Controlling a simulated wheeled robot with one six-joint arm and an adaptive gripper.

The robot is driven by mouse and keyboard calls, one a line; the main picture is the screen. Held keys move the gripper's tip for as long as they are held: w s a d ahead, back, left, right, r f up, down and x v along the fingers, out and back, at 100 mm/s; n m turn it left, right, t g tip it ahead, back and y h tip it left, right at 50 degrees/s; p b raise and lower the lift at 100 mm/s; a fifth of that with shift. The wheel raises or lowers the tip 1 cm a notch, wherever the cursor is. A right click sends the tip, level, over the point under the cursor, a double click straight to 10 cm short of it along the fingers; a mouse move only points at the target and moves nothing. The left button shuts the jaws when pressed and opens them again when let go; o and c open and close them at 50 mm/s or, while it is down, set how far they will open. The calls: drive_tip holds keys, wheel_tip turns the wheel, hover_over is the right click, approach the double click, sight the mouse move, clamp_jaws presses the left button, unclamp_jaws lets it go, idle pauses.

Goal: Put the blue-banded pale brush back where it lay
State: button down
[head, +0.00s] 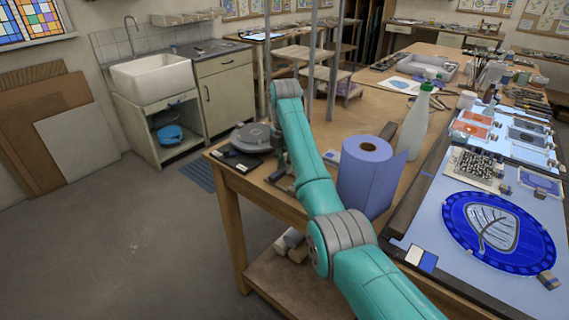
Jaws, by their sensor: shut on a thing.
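I cannot make out the blue-banded pale brush in the head view. My teal arm reaches from the bottom right up past the table's left end, with its far joint near the metal posts. A small tan and grey-blue block (548,280) lies at the right edge of the blue glass disc (499,232), which bears a pale leaf. I cannot tell whether that block is a brush.
A blue paper roll (365,178) and a white bottle with a green top (416,122) stand on the wooden table (322,128). A grey round device (251,136) sits at its left corner. Painted panels and jars crowd the right side. The floor (120,245) at left is clear.

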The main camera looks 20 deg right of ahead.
drive_tip(key=shift+f, duration=0.25)
idle(0.8)
drive_tip(key=c, duration=0.9)
unclamp_jaws()
drive_tip(key=shift+c, duration=0.2)
